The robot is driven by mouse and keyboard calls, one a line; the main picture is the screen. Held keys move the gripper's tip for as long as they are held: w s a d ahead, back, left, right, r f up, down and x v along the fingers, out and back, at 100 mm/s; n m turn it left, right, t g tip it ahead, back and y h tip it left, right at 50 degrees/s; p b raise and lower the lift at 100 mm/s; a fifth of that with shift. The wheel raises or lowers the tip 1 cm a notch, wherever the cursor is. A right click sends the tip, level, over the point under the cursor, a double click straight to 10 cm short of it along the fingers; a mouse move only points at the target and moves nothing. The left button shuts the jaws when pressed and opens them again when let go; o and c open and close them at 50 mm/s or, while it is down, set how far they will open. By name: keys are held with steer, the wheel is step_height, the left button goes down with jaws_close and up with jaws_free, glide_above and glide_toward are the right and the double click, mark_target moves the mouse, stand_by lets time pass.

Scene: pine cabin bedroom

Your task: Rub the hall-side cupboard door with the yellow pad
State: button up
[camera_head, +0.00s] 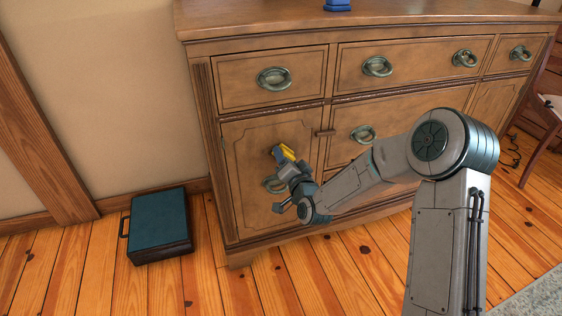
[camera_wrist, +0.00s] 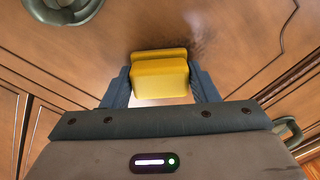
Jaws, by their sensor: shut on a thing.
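The yellow pad (camera_head: 285,152) is held in my gripper (camera_head: 282,158), at the left cupboard door (camera_head: 245,150) of the wooden dresser. In the wrist view the yellow pad (camera_wrist: 160,75) sits between the two fingers of my gripper (camera_wrist: 161,88), which are shut on its sides. The pad's far face is close to the door; I cannot tell whether it touches. A dark smudge (camera_wrist: 200,45) shows on the door's wood just beyond the pad.
The dresser (camera_head: 330,110) has several drawers with ring handles. A dark teal case (camera_head: 158,225) lies on the plank floor left of it. A blue object (camera_head: 337,5) stands on top. A chair (camera_head: 548,110) is at the right. Floor between case and dresser is narrow.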

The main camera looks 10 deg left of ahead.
mark_target(270, 152)
steer(key=shift+w+d, duration=0.35)
steer(key=shift+d, duration=0.3)
steer(key=shift+w+d, duration=0.35)
steer(key=shift+d, duration=0.25)
steer(key=shift+b, duration=0.45)
steer(key=shift+a, duration=0.15)
